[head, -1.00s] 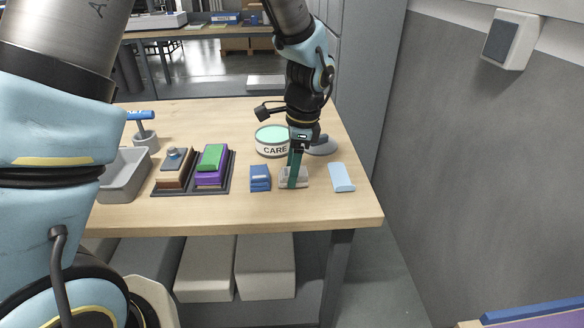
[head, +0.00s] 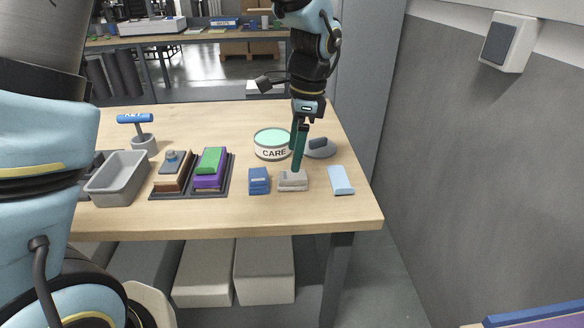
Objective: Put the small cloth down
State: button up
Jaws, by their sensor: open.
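A small pale grey folded cloth (head: 292,183) lies on the wooden table (head: 230,216) near its front edge. My gripper (head: 297,167) points down with its teal fingers at the far upper edge of this cloth in the picture. It is open and holds nothing that I can see. I cannot tell whether the fingertips still touch the cloth. A dark blue folded cloth (head: 259,183) lies just left of it. A light blue flat piece (head: 341,181) lies to its right.
A round tin marked CARE (head: 272,151) and a grey rounded object (head: 320,149) stand close behind my gripper. A dark tray (head: 223,186) with brushes and coloured blocks, and a grey bin (head: 116,186), are to the left. The table's front right corner is clear.

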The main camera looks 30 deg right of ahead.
aim_at(299, 175)
jog(key=r, duration=0.6)
jog(key=shift+s+d, duration=0.2)
jog(key=shift+d, duration=0.2)
jog(key=w+a+f+n, duration=0.1)
jog(key=w+a+n, duration=0.1)
jog(key=a, duration=0.3)
jog(key=w+a+f+n, duration=0.1)
jog(key=w+a+n, duration=0.2)
jog(key=a, duration=0.3)
jog(key=w+a+f+n+h, duration=0.1)
jog(key=w+a+n, duration=0.1)
jog(key=a+n, duration=0.2)
jog(key=shift+w+a+n, duration=0.15)
jog(key=shift+a+n, duration=0.05)
jog(key=shift+a, duration=0.4)
jog(key=shift+w+a+n, duration=0.15)
jog(key=shift+a+n, duration=0.05)
jog(key=shift+a, duration=0.35)
jog(key=s+a+f+n, duration=0.1)
jog(key=a+n, duration=0.3)
jog(key=a, duration=0.2)
jog(key=s+a+f+n, duration=0.1)
jog(key=a+n, duration=0.3)
jog(key=a, duration=0.2)
jog(key=a+f+n, duration=0.1)
jog(key=a+n, duration=0.3)
jog(key=a, duration=0.2)
jog(key=shift+s+a+f+t+h, duration=0.15)
jog(key=shift+s+f+t+h, duration=0.05)
jog(key=shift+s+t+h, duration=0.2)
